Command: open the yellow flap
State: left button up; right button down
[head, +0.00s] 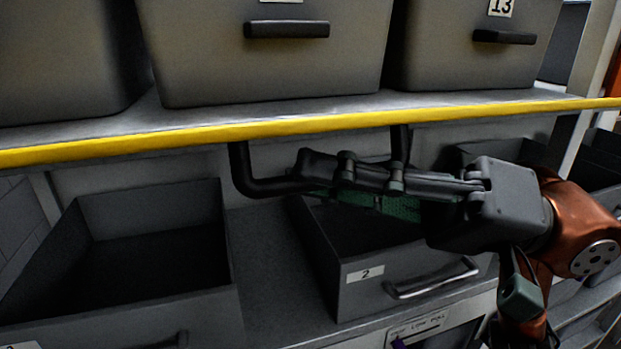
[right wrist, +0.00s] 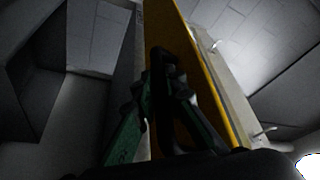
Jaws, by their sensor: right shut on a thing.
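A long yellow edge (head: 200,135) runs across the head view along the front of a grey shelf; I take it as the yellow flap. It also shows as a slanting yellow strip in the right wrist view (right wrist: 207,70). A dark U-shaped handle (head: 243,168) hangs below this edge. My right gripper (head: 318,178) reaches in from the right and is shut on the handle's lower bar. In the right wrist view, the green-padded fingers (right wrist: 163,110) close around the dark handle (right wrist: 163,62). The fingers hide part of the bar. My left gripper is not in view.
Grey bins (head: 270,70) stand on the shelf above the yellow edge. Below are an open, empty-looking grey bin (head: 225,310) at left and a bin labelled 2 (head: 345,300), close under my right gripper. More dark bins stand at the right.

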jog(key=c, duration=2)
grip_release()
jog(key=shift+o, duration=0.2)
jog(key=v, duration=1.2)
jog(key=shift+c, duration=0.4)
